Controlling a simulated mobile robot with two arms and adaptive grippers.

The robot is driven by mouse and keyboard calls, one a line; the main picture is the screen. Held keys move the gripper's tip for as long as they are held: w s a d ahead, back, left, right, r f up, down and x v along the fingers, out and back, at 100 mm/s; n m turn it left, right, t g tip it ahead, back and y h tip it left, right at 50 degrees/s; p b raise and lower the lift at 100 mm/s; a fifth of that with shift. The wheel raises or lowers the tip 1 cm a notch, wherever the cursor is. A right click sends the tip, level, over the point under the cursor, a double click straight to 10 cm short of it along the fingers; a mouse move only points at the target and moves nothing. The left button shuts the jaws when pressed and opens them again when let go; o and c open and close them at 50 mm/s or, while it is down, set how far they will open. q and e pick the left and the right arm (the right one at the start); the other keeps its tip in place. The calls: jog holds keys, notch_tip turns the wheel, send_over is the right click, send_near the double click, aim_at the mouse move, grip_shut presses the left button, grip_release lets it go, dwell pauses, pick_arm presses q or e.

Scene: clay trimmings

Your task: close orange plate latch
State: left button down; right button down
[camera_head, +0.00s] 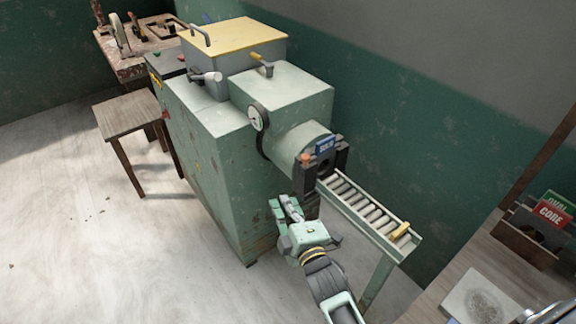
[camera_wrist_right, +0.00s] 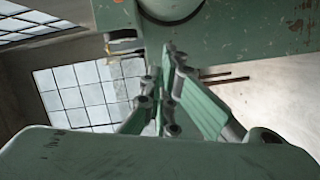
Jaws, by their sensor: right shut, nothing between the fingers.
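The orange latch (camera_head: 306,158) shows as a small orange piece at the upper left of the dark end plate (camera_head: 326,166) on the green machine's barrel (camera_head: 297,143). Whether it is open or closed is too small to tell. My right gripper (camera_head: 285,203) is below and left of the plate, in front of the machine's side, apart from the latch. It is shut and empty. In the right wrist view its fingers (camera_wrist_right: 171,62) point at the green machine body (camera_wrist_right: 240,28), and a small orange-yellow piece (camera_wrist_right: 122,40) shows at left. My left gripper is out of view.
A roller conveyor (camera_head: 366,208) runs right from the plate, with a yellow piece at its end. A wooden stool (camera_head: 127,118) stands left. A table with a box of signs (camera_head: 528,235) is at right. The floor at left is clear.

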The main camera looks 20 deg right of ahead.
aim_at(307, 155)
notch_tip(307, 155, up, 6)
jog(key=w+n+t, duration=0.1)
jog(key=w+p, duration=0.2)
jog(key=w, duration=0.8)
jog(key=d, duration=0.1)
jog(key=s+d+p, duration=0.1)
jog(key=d, duration=0.2)
jog(key=shift+s+d+f, duration=0.1)
jog(key=shift+s+f, duration=0.25)
